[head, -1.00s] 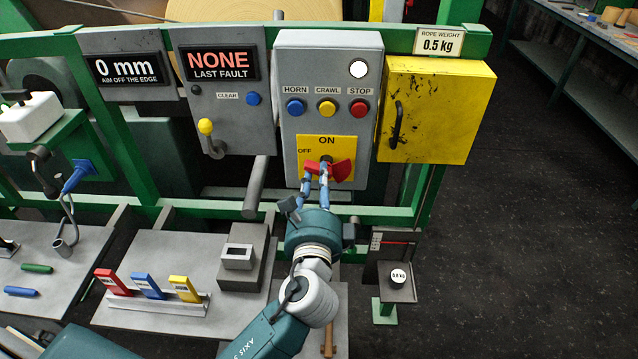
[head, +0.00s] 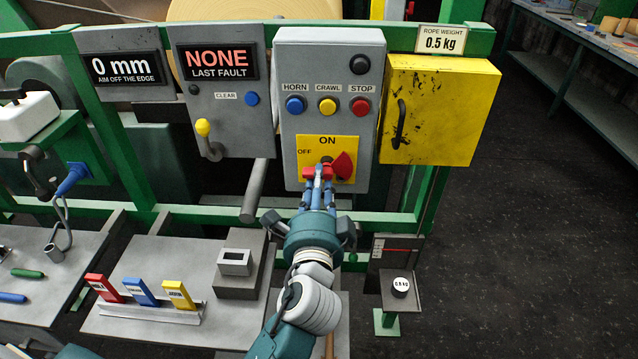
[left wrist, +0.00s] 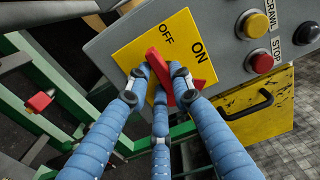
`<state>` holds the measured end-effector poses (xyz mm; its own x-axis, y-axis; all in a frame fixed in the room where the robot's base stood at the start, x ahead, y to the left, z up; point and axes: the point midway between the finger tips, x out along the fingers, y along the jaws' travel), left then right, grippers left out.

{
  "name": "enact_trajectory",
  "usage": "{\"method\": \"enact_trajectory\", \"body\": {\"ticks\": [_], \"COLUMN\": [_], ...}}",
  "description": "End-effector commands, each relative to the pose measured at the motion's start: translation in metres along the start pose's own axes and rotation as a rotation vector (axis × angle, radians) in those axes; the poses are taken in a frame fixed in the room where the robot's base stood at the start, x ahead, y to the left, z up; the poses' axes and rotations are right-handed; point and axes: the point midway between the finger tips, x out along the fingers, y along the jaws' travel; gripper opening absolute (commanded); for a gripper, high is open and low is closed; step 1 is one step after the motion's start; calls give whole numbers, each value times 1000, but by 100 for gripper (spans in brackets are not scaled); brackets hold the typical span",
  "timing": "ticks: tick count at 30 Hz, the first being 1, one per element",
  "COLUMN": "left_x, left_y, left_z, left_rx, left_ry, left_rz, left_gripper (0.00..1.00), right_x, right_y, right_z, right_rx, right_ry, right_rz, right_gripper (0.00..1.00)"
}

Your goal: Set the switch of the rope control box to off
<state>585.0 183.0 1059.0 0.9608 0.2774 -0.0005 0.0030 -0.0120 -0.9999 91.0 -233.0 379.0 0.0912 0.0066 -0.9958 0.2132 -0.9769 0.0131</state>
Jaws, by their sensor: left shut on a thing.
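The rope control box (head: 290,150) is a grey box with a yellow switch plate (head: 348,142) marked ON at the top and OFF at the left. The red switch (head: 343,165) sits on this plate, partly hidden by my fingers. In the left wrist view, one end of the red switch (left wrist: 153,58) points toward the OFF word. My left gripper (head: 319,177) is shut on the switch from below; its blue fingers close around the red handle in the left wrist view (left wrist: 160,88). The round lamp (head: 359,64) at the box's top right is dark. My right gripper is not in view.
Blue, yellow and red buttons (head: 327,106) sit just above the switch plate. A yellow cabinet (head: 450,110) with a black handle is close on the right. A grey panel with a yellow-knobbed lever (head: 204,128) is on the left. A green rail (head: 385,217) runs below.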

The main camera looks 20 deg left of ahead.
Motion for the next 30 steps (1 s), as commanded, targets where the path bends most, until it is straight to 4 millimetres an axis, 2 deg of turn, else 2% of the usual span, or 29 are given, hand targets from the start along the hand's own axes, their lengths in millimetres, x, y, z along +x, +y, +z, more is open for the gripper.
{"method": "enact_trajectory", "body": {"ticks": [9,10,12,23,26,30], "left_x": [0,0,0,-4,-15,-43], "left_y": [-3,-3,-3,0,0,1], "left_z": [0,0,0,0,0,0], "left_rx": [-9,-9,-8,-4,-4,-4], "left_ry": [1,1,1,2,2,2], "left_rz": [-5,-5,-5,0,1,3], "left_gripper": [0,26,40,40,40,40], "right_x": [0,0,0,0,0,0], "right_y": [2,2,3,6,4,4], "right_z": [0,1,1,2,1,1], "right_rx": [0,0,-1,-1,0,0], "right_ry": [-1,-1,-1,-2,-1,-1], "right_rz": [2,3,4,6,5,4], "right_gripper": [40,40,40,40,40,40]}}
